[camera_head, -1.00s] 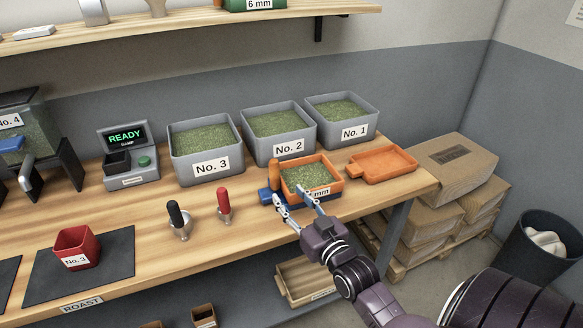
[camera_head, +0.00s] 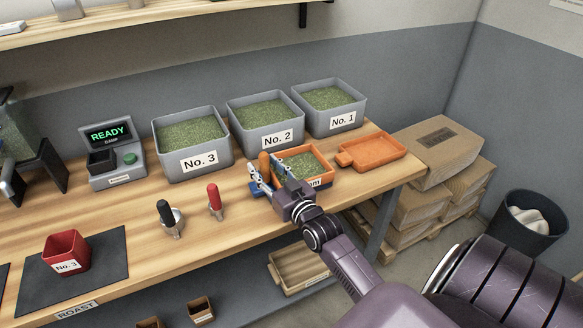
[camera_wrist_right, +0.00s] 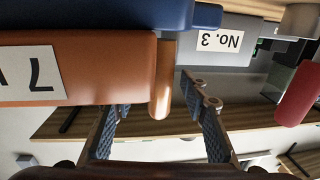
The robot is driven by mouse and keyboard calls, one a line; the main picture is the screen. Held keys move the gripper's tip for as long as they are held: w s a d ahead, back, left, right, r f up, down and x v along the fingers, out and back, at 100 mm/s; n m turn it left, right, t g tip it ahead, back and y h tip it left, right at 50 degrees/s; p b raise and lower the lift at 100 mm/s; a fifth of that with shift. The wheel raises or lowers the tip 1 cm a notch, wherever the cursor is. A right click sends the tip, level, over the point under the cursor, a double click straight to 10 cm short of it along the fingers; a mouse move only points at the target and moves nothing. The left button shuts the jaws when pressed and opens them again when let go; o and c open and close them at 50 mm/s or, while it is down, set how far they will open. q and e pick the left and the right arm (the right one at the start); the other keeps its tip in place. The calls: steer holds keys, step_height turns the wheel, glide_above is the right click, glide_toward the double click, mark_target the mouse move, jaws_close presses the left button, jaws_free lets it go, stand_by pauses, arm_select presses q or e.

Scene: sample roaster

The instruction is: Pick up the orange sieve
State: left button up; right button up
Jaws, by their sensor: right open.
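The orange sieve (camera_head: 320,160), filled with green beans, sits near the front of the bench before bin No. 2. Its orange handle (camera_head: 264,160) sticks out at its left side. In the wrist view the sieve's orange wall (camera_wrist_right: 110,60) carries an upside-down white label, and the handle (camera_wrist_right: 162,85) shows beside it. My right gripper (camera_head: 266,172) is open, with one finger on each side of the handle. In the wrist view gaps show between the handle and both fingers. A blue part (camera_wrist_right: 110,14) lies against the sieve. My left gripper is not in view.
An orange tray (camera_head: 372,150) lies right of the sieve. Grey bins No. 3 (camera_head: 192,143), No. 2 (camera_head: 266,123) and No. 1 (camera_head: 336,107) stand behind. A red-handled tool (camera_head: 215,200) and a black-handled tool (camera_head: 166,215) stand to the left.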

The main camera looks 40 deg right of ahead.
steer(key=shift+w, duration=0.1)
jaws_close()
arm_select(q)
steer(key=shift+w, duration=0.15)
arm_select(e)
steer(key=shift+r, duration=0.1)
steer(key=shift+r, duration=0.4)
step_height(320, 180, up, 19)
arm_select(q)
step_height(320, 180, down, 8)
steer(key=b, duration=0.8)
arm_select(e)
steer(key=a+f, duration=0.3)
steer(key=f, duration=1.2)
steer(key=shift+w+a, duration=0.35)
steer(key=shift+w, duration=0.1)
stand_by(2.1)
steer(key=shift+f, duration=0.1)
stand_by(0.3)
